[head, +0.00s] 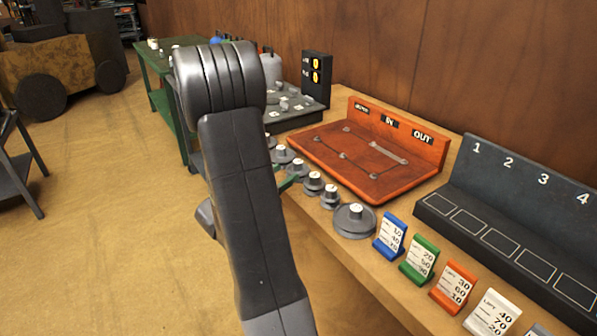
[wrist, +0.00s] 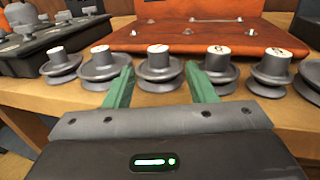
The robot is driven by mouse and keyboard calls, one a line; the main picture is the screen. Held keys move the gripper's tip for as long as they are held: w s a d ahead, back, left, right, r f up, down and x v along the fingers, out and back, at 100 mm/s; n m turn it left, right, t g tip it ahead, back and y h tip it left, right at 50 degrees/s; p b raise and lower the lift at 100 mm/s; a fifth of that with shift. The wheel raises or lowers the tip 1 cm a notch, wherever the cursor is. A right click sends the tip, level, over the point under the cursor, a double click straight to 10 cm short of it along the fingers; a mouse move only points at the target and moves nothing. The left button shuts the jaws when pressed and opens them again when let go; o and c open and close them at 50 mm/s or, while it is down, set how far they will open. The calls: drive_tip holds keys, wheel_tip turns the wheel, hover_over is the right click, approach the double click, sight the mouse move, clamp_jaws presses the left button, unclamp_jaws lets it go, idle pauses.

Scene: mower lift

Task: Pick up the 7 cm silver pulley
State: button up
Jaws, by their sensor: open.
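Several silver-grey pulleys with white labelled tops stand in a row along the bench's front edge. Their labels are too small to read, so I cannot tell which is the 7 cm one. In the wrist view one pulley (wrist: 158,68) lies straight ahead between my green fingertips, with others on both sides, such as a left one (wrist: 101,68) and a right one (wrist: 218,68). My gripper (wrist: 159,76) is open and empty. In the head view my arm hides most of it; a green finger (head: 287,183) shows beside the row. The largest pulley (head: 354,221) is nearest.
Behind the row lies a red-brown board (head: 365,165) marked IN and OUT. Coloured cards, such as a blue one (head: 390,238), and a dark numbered rack (head: 500,225) stand to the right. A grey tray of parts (head: 290,108) is farther back. The floor at left is open.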

sight(295, 164)
drive_tip(key=shift+w+d, duration=0.1)
drive_tip(key=shift+d, duration=0.15)
drive_tip(key=x, duration=0.3)
drive_tip(key=shift+w+d+r, duration=0.15)
drive_tip(key=shift+w+r, duration=0.25)
drive_tip(key=shift+w+d, duration=0.3)
drive_tip(key=shift+w, duration=0.15)
clamp_jaws()
